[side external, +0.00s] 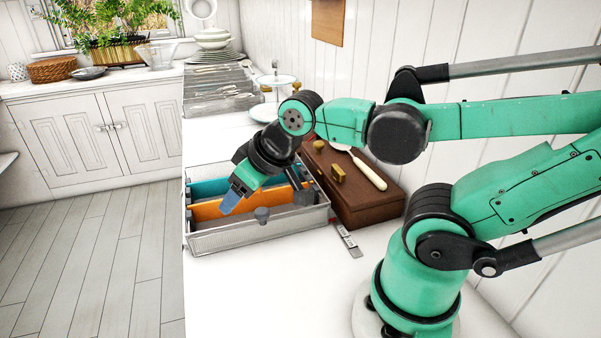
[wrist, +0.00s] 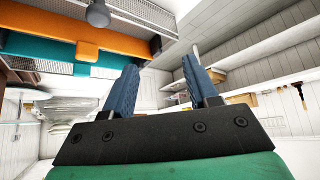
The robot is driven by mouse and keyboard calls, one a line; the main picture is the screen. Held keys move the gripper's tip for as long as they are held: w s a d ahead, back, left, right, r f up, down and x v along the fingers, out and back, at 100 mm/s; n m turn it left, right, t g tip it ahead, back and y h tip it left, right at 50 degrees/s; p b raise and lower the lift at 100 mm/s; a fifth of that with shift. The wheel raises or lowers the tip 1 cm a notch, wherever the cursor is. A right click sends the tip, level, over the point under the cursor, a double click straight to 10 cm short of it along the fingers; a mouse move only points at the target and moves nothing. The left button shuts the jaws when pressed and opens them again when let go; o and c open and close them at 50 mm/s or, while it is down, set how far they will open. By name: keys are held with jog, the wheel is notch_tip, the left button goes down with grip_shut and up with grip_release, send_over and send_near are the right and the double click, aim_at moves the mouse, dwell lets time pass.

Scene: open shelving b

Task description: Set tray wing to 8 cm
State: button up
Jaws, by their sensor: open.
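A mesh-walled metal tray (side external: 215,241) stands on the white counter. Inside it are an orange wing (side external: 205,210) and a teal wing (side external: 208,187) behind it. A grey knob (side external: 262,214) shows at the orange wing's front side. In the wrist view the knob (wrist: 98,13), orange wing (wrist: 35,31) and teal wing (wrist: 75,57) are at upper left. My gripper (side external: 231,201) is over the tray, left of the knob and in front of part of the orange wing. Its blue fingers (wrist: 158,64) are apart with nothing between them. I cannot tell whether they touch the wing.
A brown wooden box (side external: 370,204) with brass knobs and a cream-handled utensil (side external: 369,174) stands right of the tray. A small ruler-like strip (side external: 348,241) lies at the tray's right corner. Wire racks (side external: 215,88) and plates stand behind. The front counter is clear.

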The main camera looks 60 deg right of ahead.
jog(key=shift+o, duration=1.1)
jog(key=m, duration=0.1)
jog(key=d+m+g, duration=0.1)
jog(key=shift+w+m, duration=0.15)
jog(key=shift+m, duration=0.15)
jog(key=m+g, duration=0.5)
jog(key=m, duration=0.7)
send_over(262, 211)
jog(key=a, duration=0.1)
jog(key=shift+f, duration=0.75)
jog(key=m, duration=0.1)
jog(key=d+m+g, duration=0.1)
jog(key=m, duration=0.1)
jog(key=shift+f, duration=3.1)
grip_shut()
